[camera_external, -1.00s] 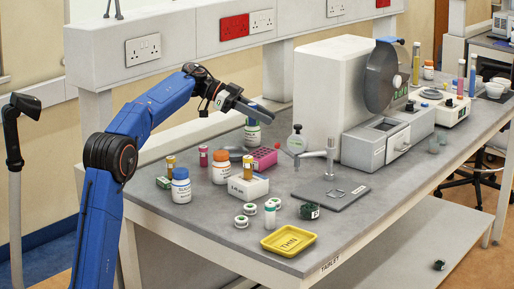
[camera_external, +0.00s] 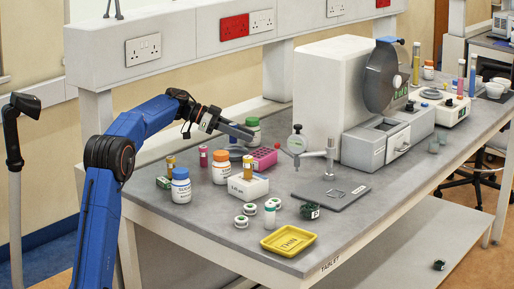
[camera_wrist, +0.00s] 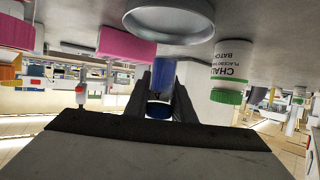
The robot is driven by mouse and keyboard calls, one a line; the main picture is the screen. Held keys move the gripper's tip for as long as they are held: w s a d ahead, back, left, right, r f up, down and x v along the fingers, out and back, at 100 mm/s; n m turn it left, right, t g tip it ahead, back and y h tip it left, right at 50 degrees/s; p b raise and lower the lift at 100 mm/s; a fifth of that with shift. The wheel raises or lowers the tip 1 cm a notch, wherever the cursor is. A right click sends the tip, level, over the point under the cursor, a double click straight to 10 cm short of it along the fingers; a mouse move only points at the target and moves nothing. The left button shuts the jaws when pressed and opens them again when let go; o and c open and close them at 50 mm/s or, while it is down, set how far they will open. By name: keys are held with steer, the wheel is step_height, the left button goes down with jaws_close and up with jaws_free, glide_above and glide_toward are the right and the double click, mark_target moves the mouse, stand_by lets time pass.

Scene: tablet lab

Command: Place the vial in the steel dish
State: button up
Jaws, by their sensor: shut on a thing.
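The steel dish (camera_wrist: 168,24) shows as a round grey shape at the top of that inverted view, close by and apart from the vial. In the external view my gripper (camera_external: 249,134) is low over the back left of the bench, and the dish (camera_external: 237,153) is a small grey shape just below it, partly hidden. The vial is hard to make out there.
A green-capped chalk bottle (camera_external: 253,130) stands close beside my gripper. The pink rack (camera_external: 263,158), an orange-capped bottle (camera_external: 221,167) and a white block (camera_external: 248,186) are nearby. A white machine (camera_external: 330,90) stands to the right. The yellow tray (camera_external: 289,240) is at the front edge.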

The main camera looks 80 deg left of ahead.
steer(key=shift+f, duration=2.05)
steer(key=shift+f, duration=0.15)
steer(key=o, duration=1)
steer(key=shift+s+r, duration=0.2)
steer(key=shift+r, duration=0.05)
steer(key=v, duration=1.1)
steer(key=shift+s+r, duration=0.15)
steer(key=shift+s, duration=0.1)
steer(key=shift+a, duration=0.1)
